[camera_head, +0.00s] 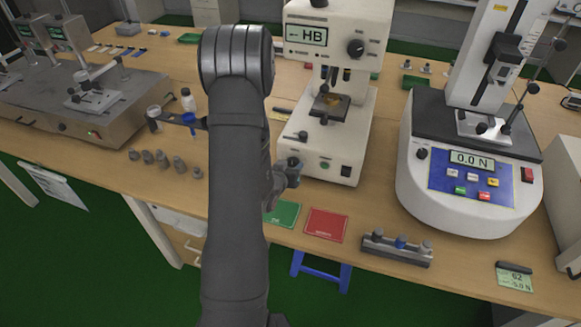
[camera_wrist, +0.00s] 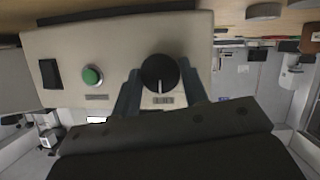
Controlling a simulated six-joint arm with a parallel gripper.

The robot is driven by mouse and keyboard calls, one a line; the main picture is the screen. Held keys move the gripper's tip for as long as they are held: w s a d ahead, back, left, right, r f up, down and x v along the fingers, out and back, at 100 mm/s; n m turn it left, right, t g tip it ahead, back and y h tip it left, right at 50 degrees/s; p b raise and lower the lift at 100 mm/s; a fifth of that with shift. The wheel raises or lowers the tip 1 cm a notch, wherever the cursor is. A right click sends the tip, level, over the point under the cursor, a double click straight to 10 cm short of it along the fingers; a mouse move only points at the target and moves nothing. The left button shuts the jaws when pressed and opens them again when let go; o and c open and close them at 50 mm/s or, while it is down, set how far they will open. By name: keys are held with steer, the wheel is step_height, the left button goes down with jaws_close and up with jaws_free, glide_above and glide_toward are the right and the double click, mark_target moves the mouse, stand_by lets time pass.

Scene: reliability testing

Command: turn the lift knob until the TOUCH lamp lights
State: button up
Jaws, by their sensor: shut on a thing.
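The hardness tester (camera_head: 353,110) is a cream machine in the middle of the bench; its display (camera_head: 307,35) reads "-- HB". My gripper (camera_head: 293,168) is at the lower left of its base front. In the wrist view, the black lift knob (camera_wrist: 160,72) sits between the two fingers of my gripper (camera_wrist: 160,88), which are shut on its sides. Its white pointer line points down in that picture. In the head view my gripper covers the knob. A lit TOUCH lamp cannot be made out. A dark specimen stage (camera_head: 329,104) stands below the tester's head.
Right of the knob are a green button (camera_head: 325,165) and a black switch (camera_head: 346,171). A green mat (camera_head: 283,213) and a red mat (camera_head: 326,225) lie in front. A block with several weights (camera_head: 397,249) and a force tester (camera_head: 470,190) stand right.

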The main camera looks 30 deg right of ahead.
steer(key=m, duration=0.1)
steer(key=m+t+y, duration=0.1)
steer(key=shift+s+d+m, duration=0.15)
steer(key=shift+m, duration=0.25)
steer(key=m+t+y, duration=0.1)
steer(key=m+t, duration=0.1)
steer(key=m, duration=0.1)
steer(key=shift+s+d+f+m+y, duration=0.1)
steer(key=shift+m+y, duration=0.2)
steer(key=shift+y, duration=0.1)
steer(key=m+t, duration=0.2)
steer(key=m, duration=0.1)
steer(key=shift+f+y, duration=0.1)
steer(key=shift+y, duration=0.3)
steer(key=m+t, duration=0.2)
steer(key=m, duration=0.3)
steer(key=shift+f, duration=0.1)
steer(key=shift+t, duration=0.3)
steer(key=o, duration=1)
